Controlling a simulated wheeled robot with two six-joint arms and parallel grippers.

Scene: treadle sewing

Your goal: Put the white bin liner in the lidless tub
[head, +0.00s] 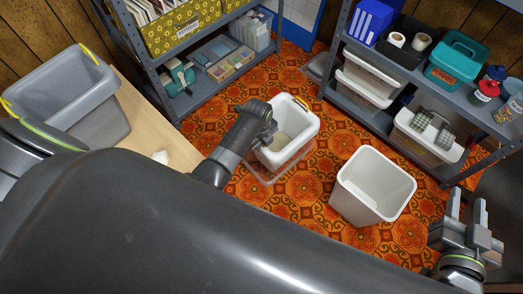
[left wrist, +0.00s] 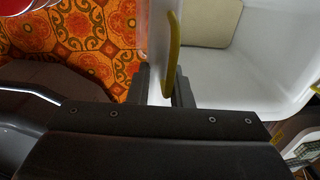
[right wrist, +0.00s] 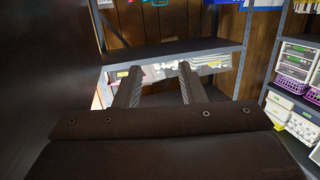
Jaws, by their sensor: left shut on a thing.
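A white bin with yellow handles (head: 303,117), likely the white bin liner, appears upright over a low clear tub (head: 265,178) on the patterned floor. The tub shows no lid; whether the bin stands in it or hangs above it is unclear. My left gripper (head: 268,138) is shut on the bin's near-left wall by a handle. In the left wrist view the wall and yellow handle (left wrist: 173,50) pass between the fingers, and a tan patch (left wrist: 212,22) shows inside the bin. My right gripper (head: 467,208) is open and empty at the right.
A plain white bin (head: 345,200) stands on the floor to the right. A grey tub with yellow handles (head: 75,115) is on the wooden table (head: 130,110) at left. Loaded shelves (head: 345,92) line the back and right. Floor between the white bins is clear.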

